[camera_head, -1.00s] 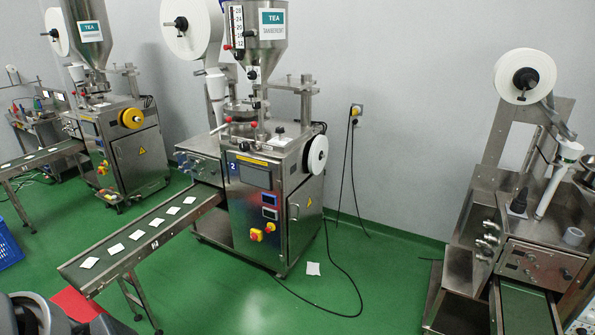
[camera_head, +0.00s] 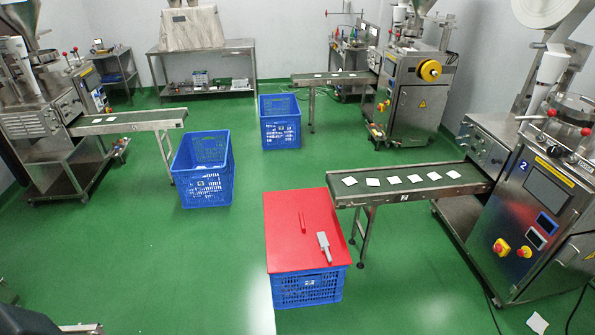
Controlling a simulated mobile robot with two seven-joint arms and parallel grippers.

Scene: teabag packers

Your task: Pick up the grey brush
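A grey tool with a broad flat end and a narrow handle, which looks like the grey brush (camera_head: 325,246), lies on a red board (camera_head: 282,246). Its handle points toward the near right side of the board. The red board covers the top of a blue crate (camera_head: 306,290) in the lower middle of the view. A thin red tool (camera_head: 302,221) lies on the board to the left of the brush. Neither of my grippers is in view, and nothing touches the brush.
Two more blue crates (camera_head: 203,190) (camera_head: 281,133) stand farther back. Green floor (camera_head: 170,270) is open left of the board. A white packet (camera_head: 537,322) lies at lower right.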

